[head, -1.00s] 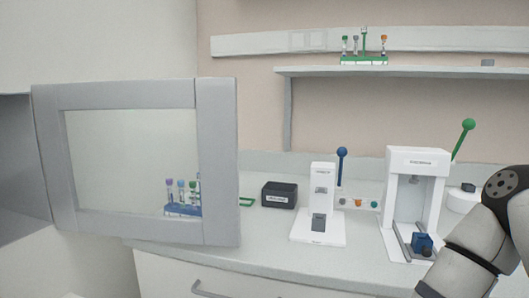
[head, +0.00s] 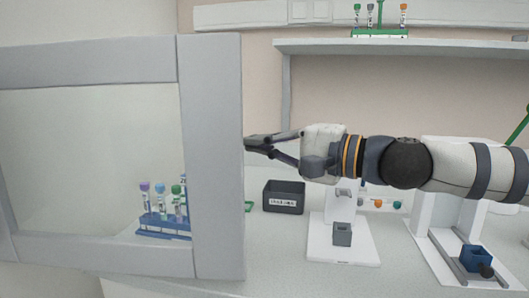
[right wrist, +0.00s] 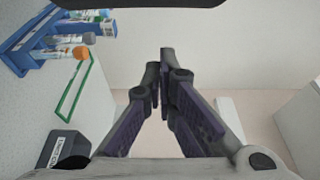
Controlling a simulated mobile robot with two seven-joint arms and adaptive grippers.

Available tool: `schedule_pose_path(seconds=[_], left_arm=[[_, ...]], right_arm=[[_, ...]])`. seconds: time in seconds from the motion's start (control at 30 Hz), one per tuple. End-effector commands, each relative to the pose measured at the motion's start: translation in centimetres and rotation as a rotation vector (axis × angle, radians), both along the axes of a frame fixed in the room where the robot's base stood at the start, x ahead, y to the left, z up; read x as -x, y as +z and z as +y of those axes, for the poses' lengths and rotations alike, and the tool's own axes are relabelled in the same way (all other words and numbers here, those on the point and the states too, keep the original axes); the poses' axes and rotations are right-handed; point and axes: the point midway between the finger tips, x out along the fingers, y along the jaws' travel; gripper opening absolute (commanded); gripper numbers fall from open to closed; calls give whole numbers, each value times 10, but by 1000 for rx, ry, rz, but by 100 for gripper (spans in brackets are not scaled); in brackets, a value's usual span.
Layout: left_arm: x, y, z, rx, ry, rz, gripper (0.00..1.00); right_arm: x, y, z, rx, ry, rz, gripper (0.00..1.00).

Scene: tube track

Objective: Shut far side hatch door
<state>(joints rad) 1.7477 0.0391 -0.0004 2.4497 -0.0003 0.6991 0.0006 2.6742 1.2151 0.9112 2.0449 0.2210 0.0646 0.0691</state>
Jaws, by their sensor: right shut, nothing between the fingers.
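The hatch door (head: 212,160) is a grey frame around a clear pane, standing open on the left of the head view. Its right edge stands out over the counter, and its left part is cut off by the picture. My right gripper (head: 248,142) is shut and empty, its tips pointing left at the door's right edge. I cannot tell whether they touch it. In the right wrist view the fingers of the gripper (right wrist: 160,80) meet at the tips. My left gripper is not in view.
A blue rack of tubes (head: 165,226) shows through the pane. A dark box (head: 284,197) and white devices (head: 340,235) stand on the counter below my right arm. A shelf (head: 400,46) with a green tube rack (head: 380,33) runs above it.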

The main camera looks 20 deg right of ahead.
Motion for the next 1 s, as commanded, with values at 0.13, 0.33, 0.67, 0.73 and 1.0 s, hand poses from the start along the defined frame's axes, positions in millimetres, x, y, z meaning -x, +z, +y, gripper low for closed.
schedule_pose_path(seconds=[0.13,0.33,0.67,0.73,1.0], left_arm=[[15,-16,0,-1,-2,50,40],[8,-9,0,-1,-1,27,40],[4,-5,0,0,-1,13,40],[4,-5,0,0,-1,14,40],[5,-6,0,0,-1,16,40]], right_arm=[[-29,-10,21,3,1,12,0],[-16,5,35,-1,1,-6,0],[2,1,39,1,-1,-1,0],[1,0,39,1,-1,0,0],[0,0,40,1,-1,0,0]])
